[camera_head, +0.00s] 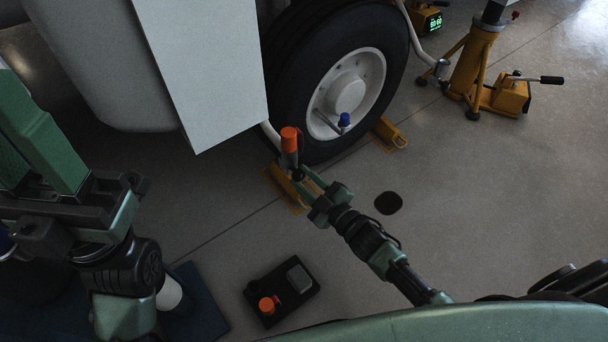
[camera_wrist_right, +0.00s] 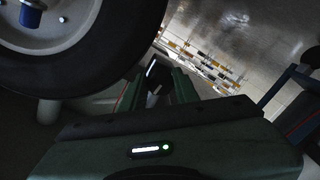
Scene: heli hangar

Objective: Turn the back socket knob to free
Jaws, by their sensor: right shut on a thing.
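My right gripper (camera_head: 303,178) reaches down beside the big tyre and is shut on a small dark knob (camera_head: 297,174). The knob is at the foot of a grey upright handle with an orange top (camera_head: 289,140), close to a yellow chock at the tyre. In the right wrist view, the two green fingers (camera_wrist_right: 157,90) close around a dark piece (camera_wrist_right: 154,74) with a pale edge; its turn position cannot be read. The fingers hide much of the knob. My left arm shows large at the left edge; its gripper (camera_head: 45,140) is partly cut off and its opening is unclear.
The wheel (camera_head: 348,88) and a white panel (camera_head: 205,65) stand close behind the knob. A yellow chock (camera_head: 388,134) sits right of the tyre. A black box with an orange button (camera_head: 267,305) lies on the floor. A yellow jack (camera_head: 475,62) is at upper right.

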